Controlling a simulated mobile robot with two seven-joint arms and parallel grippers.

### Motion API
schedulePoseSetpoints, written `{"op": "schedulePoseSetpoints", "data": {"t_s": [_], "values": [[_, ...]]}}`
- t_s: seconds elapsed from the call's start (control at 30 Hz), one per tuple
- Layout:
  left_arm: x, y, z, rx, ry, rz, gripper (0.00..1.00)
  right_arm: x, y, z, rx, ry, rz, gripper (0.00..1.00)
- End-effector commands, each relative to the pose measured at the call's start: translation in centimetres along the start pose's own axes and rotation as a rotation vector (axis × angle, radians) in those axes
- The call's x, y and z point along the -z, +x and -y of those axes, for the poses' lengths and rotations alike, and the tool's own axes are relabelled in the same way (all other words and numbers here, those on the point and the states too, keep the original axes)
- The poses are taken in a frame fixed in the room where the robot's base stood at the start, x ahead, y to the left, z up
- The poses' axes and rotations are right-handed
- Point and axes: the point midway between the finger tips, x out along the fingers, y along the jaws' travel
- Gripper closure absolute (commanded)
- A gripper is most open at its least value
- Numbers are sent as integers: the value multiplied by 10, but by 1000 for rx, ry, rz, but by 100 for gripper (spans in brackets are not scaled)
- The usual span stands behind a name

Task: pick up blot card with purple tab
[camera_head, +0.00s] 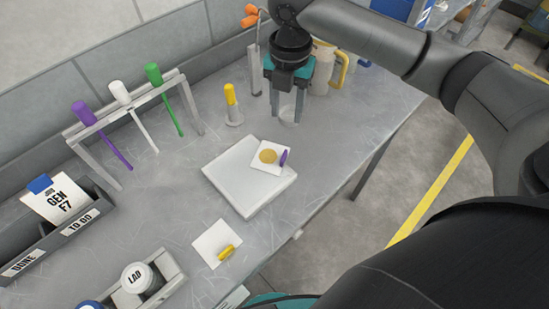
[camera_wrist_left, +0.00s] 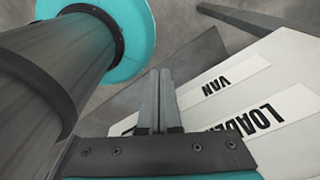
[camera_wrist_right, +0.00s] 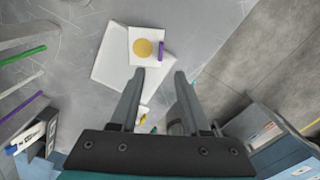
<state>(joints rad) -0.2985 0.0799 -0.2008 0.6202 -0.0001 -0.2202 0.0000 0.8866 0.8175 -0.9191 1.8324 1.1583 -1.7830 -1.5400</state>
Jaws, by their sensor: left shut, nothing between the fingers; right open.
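The blot card with the purple tab (camera_head: 270,157) lies on a white pad (camera_head: 240,190) on the workbench. It is a white square with a yellow-brown spot, and its purple tab (camera_head: 284,157) is at its right edge. In the right wrist view the card (camera_wrist_right: 146,47) shows beyond the fingertips. My right gripper (camera_head: 288,110) is open and empty, behind the card toward the wall, apart from it. My left gripper (camera_wrist_left: 157,80) is shut and empty, with grey fingers together; it is not clear in the head view.
Another white card with a yellow tab (camera_head: 218,243) lies at the front. A rack (camera_head: 130,115) holds purple, white and green-handled sticks. A yellow-topped stick stands in a holder (camera_head: 233,115). A jug (camera_head: 325,68) is behind my right gripper. A labelled tray (camera_head: 75,222) is at left.

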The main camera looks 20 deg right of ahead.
Motion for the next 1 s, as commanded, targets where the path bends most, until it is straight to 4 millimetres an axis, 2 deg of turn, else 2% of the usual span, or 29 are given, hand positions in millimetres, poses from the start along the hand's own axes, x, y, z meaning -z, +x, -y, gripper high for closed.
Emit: {"op": "schedulePoseSetpoints", "data": {"t_s": [0.4, 0.73, 1.0], "values": [[0, 6, 0, 1, -1, 0, 100, 2, 80, 1, 4, -2, -4, 54], [-1, 7, 0, 1, -1, 0, 100, 3, 108, 1, 2, -4, -3, 54], [-1, 9, 0, 1, -1, 0, 100, 6, 145, 2, 2, -2, -2, 54]]}}
